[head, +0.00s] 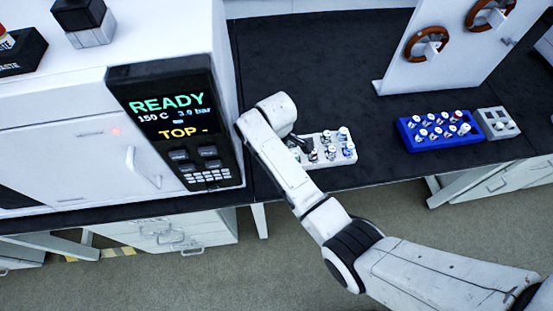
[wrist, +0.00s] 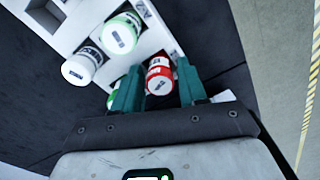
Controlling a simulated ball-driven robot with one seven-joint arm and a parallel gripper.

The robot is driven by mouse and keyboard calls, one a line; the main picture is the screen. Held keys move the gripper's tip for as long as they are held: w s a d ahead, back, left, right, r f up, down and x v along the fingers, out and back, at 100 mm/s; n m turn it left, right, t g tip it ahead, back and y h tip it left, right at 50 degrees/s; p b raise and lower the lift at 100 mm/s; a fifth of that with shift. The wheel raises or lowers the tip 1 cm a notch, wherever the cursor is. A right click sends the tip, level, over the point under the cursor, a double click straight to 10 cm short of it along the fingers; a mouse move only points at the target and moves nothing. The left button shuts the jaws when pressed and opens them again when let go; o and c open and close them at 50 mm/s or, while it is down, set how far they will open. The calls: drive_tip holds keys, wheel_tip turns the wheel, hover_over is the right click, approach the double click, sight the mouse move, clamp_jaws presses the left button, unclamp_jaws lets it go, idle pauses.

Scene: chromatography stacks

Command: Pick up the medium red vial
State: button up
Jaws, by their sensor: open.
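A red vial with a white cap (wrist: 159,80) shows in the wrist view, in a white rack (wrist: 168,37). My gripper (wrist: 160,68) is open, with its two teal fingers on either side of this vial. I cannot tell whether the fingers touch it. A green vial is partly hidden behind the left finger. In the head view my gripper is at the left end of the white rack (head: 334,159), largely hidden by my arm, and the red vial cannot be made out there.
Another green vial (wrist: 122,35) and a dark-labelled vial (wrist: 82,66) stand close by in the rack. A blue rack (head: 408,131) of several vials and a small grey rack (head: 487,117) are to the right. A white instrument (head: 60,125) reading READY is left.

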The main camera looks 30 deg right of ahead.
drive_tip(key=shift+c, duration=0.3)
clamp_jaws()
drive_tip(key=shift+r, duration=0.1)
